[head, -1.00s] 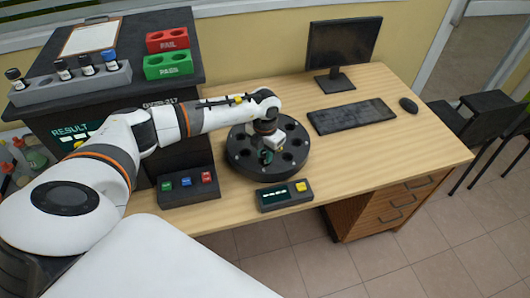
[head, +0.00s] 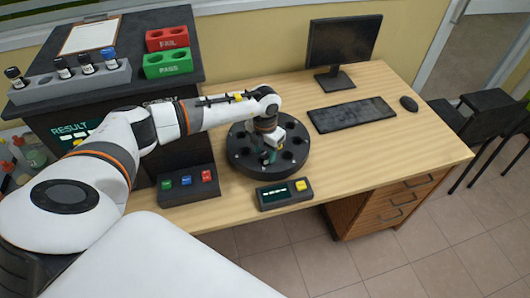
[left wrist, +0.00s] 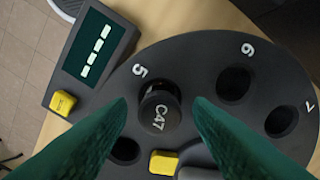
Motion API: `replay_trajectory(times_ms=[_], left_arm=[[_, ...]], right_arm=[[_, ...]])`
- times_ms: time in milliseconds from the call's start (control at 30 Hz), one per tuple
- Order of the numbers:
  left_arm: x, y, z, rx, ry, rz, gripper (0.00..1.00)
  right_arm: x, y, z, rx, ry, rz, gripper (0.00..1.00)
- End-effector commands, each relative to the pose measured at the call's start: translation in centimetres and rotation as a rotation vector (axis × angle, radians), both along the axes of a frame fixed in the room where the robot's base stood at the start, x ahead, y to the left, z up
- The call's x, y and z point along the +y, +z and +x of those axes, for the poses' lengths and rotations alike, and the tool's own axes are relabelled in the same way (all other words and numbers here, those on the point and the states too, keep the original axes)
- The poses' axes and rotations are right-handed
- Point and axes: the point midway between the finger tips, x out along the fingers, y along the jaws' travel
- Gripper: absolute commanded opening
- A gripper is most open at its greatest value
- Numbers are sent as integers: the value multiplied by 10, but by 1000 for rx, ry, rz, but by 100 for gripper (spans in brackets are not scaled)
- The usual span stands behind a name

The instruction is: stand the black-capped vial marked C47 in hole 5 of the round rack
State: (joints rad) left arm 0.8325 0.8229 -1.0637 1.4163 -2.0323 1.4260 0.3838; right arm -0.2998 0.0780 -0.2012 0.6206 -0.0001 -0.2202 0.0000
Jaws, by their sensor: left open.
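The black-capped vial marked C47 (left wrist: 159,116) shows from above in the left wrist view. It stands upright in the hole beside the number 5 on the round rack (left wrist: 195,60). My left gripper (left wrist: 160,101) is open, with one green finger on each side of the cap and a gap to both. In the head view my left gripper (head: 269,157) points down over the front part of the round rack (head: 240,165), and the vial cannot be made out there. My right gripper is not in view.
A small display box with a yellow button (head: 300,186) stands just in front of the rack. A three-button panel (head: 188,186) is to its left. A grey rack (head: 75,83) with several vials and the red FAIL (head: 167,40) and green PASS (head: 167,65) holders are at upper left.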

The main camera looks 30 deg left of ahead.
Motion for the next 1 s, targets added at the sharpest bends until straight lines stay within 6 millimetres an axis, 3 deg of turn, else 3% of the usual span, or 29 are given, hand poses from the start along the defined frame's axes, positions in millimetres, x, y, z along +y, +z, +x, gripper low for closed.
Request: replay_trajectory(times_ms=[300, 500, 700, 1000], left_arm=[[1, 66, 0, -4, -1, 1, 47], [0, 98, 0, -3, 0, 1, 47], [0, 109, 0, 0, 0, 0, 47], [0, 110, 0, 0, 0, 0, 47]], right_arm=[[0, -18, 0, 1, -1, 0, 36], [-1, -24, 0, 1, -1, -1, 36], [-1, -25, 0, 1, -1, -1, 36], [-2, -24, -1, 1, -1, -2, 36]])
